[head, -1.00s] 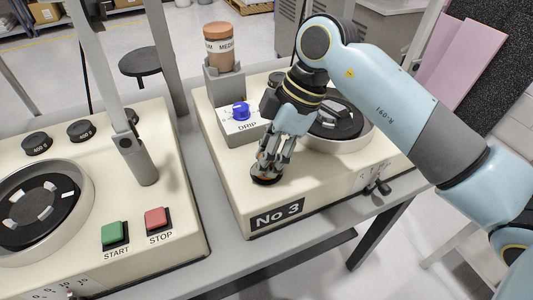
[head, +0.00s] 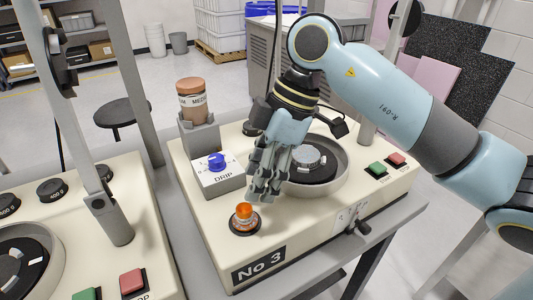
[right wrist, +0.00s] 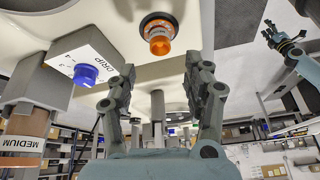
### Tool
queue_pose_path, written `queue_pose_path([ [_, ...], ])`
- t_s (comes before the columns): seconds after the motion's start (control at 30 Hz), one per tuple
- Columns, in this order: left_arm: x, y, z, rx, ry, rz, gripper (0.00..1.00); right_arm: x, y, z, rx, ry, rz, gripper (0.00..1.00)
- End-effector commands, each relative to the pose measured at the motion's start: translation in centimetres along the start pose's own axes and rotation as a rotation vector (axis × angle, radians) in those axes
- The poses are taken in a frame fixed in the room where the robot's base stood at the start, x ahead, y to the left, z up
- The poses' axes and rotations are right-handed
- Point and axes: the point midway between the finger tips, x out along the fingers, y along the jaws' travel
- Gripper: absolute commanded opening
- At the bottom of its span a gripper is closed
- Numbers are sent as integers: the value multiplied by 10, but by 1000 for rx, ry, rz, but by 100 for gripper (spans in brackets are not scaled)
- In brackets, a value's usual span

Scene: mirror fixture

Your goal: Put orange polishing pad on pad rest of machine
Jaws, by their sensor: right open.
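The orange polishing pad (head: 243,210) sits upright on a black round rest (head: 245,228) at the front left corner of the machine marked No 3 (head: 218,243). It also shows in the right wrist view (right wrist: 159,42), with the black rest (right wrist: 150,22) behind it. My right gripper (head: 264,192) is open and empty, just behind and to the right of the pad, apart from it. Its two spread fingers show in the right wrist view (right wrist: 165,85). A light blue arm with a dark gripper (right wrist: 278,38), seemingly my left, shows small there; its jaws are unclear.
The drip box (head: 217,175) with a blue knob and the medium bottle (head: 192,98) stand left of my right gripper. A round polishing bowl (head: 335,188) with a grey piece (head: 309,158) inside lies to the right. A second machine (head: 85,245) is at left.

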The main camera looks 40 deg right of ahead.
Motion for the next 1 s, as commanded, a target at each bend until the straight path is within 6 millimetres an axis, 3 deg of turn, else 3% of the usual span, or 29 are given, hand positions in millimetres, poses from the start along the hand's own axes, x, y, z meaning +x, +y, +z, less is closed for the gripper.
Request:
queue_pose_path([
  [0.1, -2, 0, 0, 0, 0, 0, 51, -25, 1, 0, -3, -3, 4, 51],
  [0.3, -3, 0, 0, 0, 0, 1, 51, -44, 1, 0, 0, 0, 2, 51],
  [1.0, -2, 0, -1, 0, 1, 1, 51, -46, 0, 0, 1, 1, 0, 51],
])
